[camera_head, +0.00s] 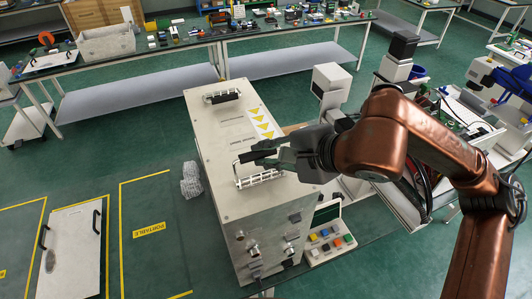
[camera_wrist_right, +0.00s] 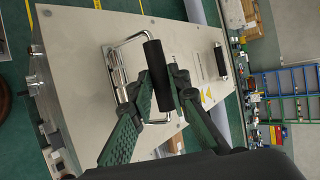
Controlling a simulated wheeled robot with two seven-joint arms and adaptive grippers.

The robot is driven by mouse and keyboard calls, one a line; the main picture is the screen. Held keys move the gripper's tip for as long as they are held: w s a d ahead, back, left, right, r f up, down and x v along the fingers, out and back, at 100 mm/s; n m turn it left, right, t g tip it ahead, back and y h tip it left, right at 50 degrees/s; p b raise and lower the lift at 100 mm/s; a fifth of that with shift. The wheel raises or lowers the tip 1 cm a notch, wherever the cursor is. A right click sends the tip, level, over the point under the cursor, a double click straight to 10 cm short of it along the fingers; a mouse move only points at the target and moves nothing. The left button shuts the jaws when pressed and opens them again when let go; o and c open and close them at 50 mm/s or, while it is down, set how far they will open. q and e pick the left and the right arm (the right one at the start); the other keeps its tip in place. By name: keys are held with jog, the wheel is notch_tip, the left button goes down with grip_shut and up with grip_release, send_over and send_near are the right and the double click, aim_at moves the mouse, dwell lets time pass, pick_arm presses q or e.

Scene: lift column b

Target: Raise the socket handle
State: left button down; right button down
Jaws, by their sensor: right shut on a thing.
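A pale grey box-shaped unit (camera_head: 225,150) stands in the middle of the head view, with yellow warning triangles on its top. The near handle, with chrome bars (camera_head: 260,180) and a black grip, is on the top face. It also shows in the wrist view (camera_wrist_right: 153,52), where the grip stands off the panel on its bent bars. My right gripper (camera_head: 258,157) is shut on this black grip, with green fingers on either side of it in the wrist view (camera_wrist_right: 160,90). The fingers hide part of the grip. My left gripper is out of view.
A second handle (camera_head: 222,97) lies at the unit's far end. A small console with coloured buttons (camera_head: 330,242) stands at the unit's near right. A grey panel (camera_head: 72,250) lies on the floor at left. A long bench (camera_head: 190,40) with parts runs behind.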

jog(key=c, duration=1.8)
grip_release()
jog(key=shift+c, duration=0.2)
jog(key=shift+r, duration=0.1)
jog(key=v, duration=1.2)
jog(key=shift+s, duration=0.1)
